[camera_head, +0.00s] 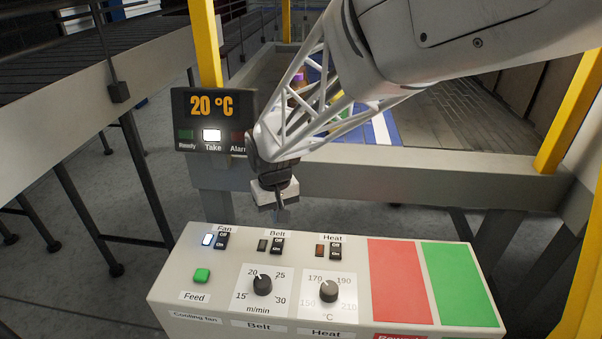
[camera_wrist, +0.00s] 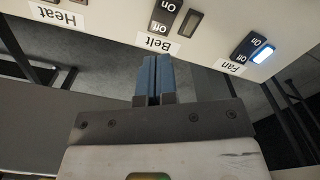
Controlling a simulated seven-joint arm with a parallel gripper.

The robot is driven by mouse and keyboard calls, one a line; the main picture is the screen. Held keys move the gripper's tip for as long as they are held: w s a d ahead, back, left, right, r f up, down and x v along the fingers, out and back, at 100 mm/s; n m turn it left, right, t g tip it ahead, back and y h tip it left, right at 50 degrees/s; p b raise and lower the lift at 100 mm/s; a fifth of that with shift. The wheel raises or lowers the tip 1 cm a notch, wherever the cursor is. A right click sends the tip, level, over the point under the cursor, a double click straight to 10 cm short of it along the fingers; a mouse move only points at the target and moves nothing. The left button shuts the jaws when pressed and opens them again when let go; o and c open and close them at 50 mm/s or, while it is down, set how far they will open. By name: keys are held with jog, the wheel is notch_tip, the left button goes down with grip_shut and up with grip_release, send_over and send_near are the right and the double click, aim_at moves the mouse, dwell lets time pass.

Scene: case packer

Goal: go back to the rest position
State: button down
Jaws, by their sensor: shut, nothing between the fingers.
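My gripper (camera_head: 280,214) hangs above the back edge of the control panel (camera_head: 210,290), near the Belt switch (camera_head: 277,246). Its fingers are shut with nothing between them. In the wrist view the shut blue-grey fingers (camera_wrist: 154,72) point toward the Belt label, apart from the switch as far as I can see. My white lattice arm comes in from the upper right.
The panel carries a lit Fan switch (camera_head: 222,240), an unlit Heat switch (camera_head: 335,251), two knobs, a green Feed button (camera_head: 202,275), and red and green pads. A display (camera_head: 213,120) reads 20 °C with Take lit. Yellow posts (camera_head: 206,45) and a grey rail stand behind.

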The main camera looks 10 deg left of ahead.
dwell(0.3)
jog(key=s+d+r+m, duration=0.1)
jog(key=s+d+r, duration=0.15)
jog(key=d, duration=0.35)
jog(key=s+d+r+m+t, duration=0.1)
jog(key=s+d+r, duration=0.15)
jog(key=d, duration=0.25)
jog(key=s+d+r+m, duration=0.1)
jog(key=s+d+r, duration=0.1)
jog(key=d+r, duration=0.3)
jog(key=s+d+r+m+t, duration=0.1)
jog(key=s+d+m, duration=0.2)
jog(key=s+d, duration=1.1)
jog(key=shift+s+d+r+t, duration=0.2)
jog(key=shift+s+d+t, duration=0.05)
jog(key=shift+d+t, duration=0.1)
